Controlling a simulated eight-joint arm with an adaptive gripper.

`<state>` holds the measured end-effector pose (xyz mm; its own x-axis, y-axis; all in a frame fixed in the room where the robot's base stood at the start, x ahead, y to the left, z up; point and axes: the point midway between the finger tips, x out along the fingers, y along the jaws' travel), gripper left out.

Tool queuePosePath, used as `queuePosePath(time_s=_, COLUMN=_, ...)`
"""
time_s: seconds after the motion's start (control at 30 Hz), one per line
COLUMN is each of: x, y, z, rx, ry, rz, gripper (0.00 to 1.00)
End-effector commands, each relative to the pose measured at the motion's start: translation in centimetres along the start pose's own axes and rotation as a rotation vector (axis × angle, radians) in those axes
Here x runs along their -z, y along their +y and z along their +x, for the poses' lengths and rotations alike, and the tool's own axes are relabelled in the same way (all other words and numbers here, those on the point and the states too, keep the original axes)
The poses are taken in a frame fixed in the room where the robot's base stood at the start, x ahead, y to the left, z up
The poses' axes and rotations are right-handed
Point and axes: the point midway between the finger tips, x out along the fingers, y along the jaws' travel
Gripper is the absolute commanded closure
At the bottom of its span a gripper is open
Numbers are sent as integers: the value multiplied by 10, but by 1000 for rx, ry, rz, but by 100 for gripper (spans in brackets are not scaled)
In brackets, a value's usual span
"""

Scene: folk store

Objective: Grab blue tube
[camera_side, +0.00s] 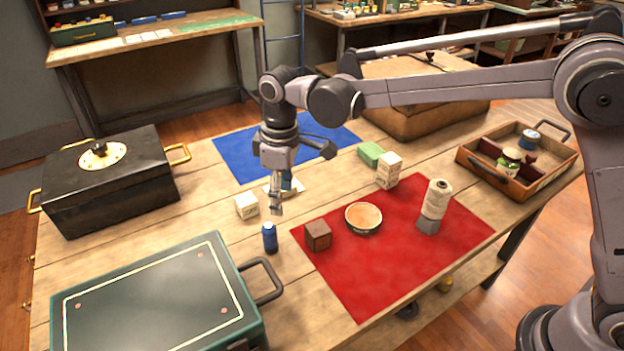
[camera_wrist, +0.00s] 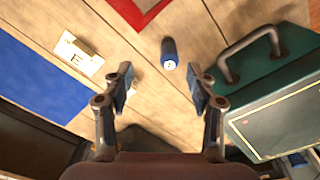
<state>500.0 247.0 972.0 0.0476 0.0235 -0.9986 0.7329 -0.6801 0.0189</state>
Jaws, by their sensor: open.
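The blue tube (camera_side: 270,237) stands upright on bare wood between the green case and the red mat. In the wrist view the blue tube (camera_wrist: 169,53) shows just beyond the fingertips, between their lines and nearer the right finger. My gripper (camera_side: 279,197) points down above the table, behind the tube in the side view and apart from it. In the wrist view my gripper (camera_wrist: 162,76) is open, with nothing between its fingers.
A green case (camera_side: 150,300) with a handle is close to the tube. A small white box (camera_side: 247,205) stands left of my gripper. A brown cube (camera_side: 318,235) and a bowl (camera_side: 363,217) are on the red mat (camera_side: 360,290). The blue mat (camera_side: 235,150) lies behind.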

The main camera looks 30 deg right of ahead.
Motion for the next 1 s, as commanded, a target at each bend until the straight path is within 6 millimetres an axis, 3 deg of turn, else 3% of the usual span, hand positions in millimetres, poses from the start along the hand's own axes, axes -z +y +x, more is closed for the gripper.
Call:
queuePosePath(time_s=0.1, x=16, y=-11, z=17, rx=13, ry=-30, rz=-49, gripper=42)
queuePosePath(time_s=0.23, x=23, y=-16, z=26, rx=20, ry=-47, rz=-73, gripper=42)
queuePosePath(time_s=0.6, x=22, y=-18, z=72, rx=21, ry=-50, rz=-77, gripper=42)
queuePosePath(time_s=0.87, x=22, y=-18, z=90, rx=21, ry=-49, rz=-76, gripper=42)
queuePosePath(time_s=1.0, x=25, y=-17, z=109, rx=21, ry=-49, rz=-76, gripper=42)
